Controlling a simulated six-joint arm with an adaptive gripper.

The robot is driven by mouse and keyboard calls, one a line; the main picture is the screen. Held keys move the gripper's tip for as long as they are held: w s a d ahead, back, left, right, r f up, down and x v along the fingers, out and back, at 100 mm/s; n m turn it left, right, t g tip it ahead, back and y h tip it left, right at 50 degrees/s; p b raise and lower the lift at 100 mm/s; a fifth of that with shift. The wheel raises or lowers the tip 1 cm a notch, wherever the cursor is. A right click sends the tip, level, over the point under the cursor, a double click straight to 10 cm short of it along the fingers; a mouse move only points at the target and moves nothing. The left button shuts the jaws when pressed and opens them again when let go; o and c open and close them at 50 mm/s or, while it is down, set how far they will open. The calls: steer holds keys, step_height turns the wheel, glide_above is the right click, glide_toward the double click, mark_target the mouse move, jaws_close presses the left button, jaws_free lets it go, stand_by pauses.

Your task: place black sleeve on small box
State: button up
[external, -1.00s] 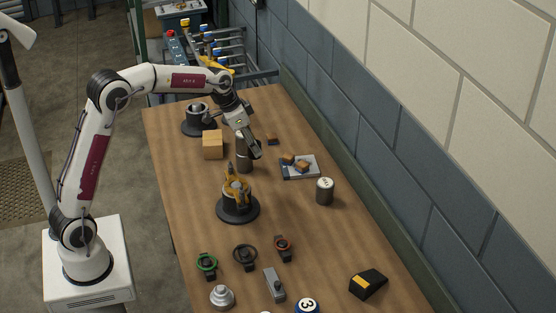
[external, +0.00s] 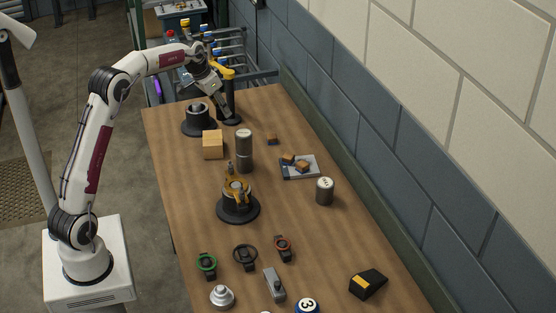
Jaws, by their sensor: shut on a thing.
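My gripper (external: 228,114) is at the far end of the table, tilted down to the right, with its fingertips at the foot of a dark upright piece that I take for the black sleeve (external: 230,96). My gripper is shut on it; the fingers hide part of the contact. A round black base shows under it, and I cannot tell whether the sleeve touches that base. The small box (external: 213,144) is a plain tan block on the table, nearer the camera than my gripper. Its top is bare.
A black round stand with a grey cylinder (external: 198,116) is left of my gripper. Two stacked grey cans (external: 244,151) stand right of the box. A yellow-clamped casing (external: 237,191) is nearer. A tray (external: 312,165) and a can (external: 325,191) are at right.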

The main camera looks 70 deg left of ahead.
steer(key=shift+s+a+f+n+y, duration=0.1)
steer(key=shift+s+a+n+y, duration=0.15)
steer(key=shift+s+a+n, duration=0.45)
steer(key=shift+s+a+f+n+y, duration=0.15)
steer(key=shift+s+a+n, duration=0.3)
steer(key=shift+a, duration=0.45)
steer(key=shift+s+a+f+n+y, duration=0.1)
steer(key=shift+s+a+n+y, duration=0.2)
steer(key=shift+s+a+n, duration=0.35)
steer(key=shift+w+a, duration=0.15)
steer(key=shift+w, duration=0.05)
glide_toward(214, 134)
steer(key=shift+w+a+f, duration=0.15)
steer(key=shift+w+a, duration=0.4)
steer(key=shift+w, duration=0.3)
steer(key=shift+f, duration=1.9)
steer(key=shift+f, duration=0.1)
steer(key=o, duration=1.2)
steer(key=shift+o, duration=0.2)
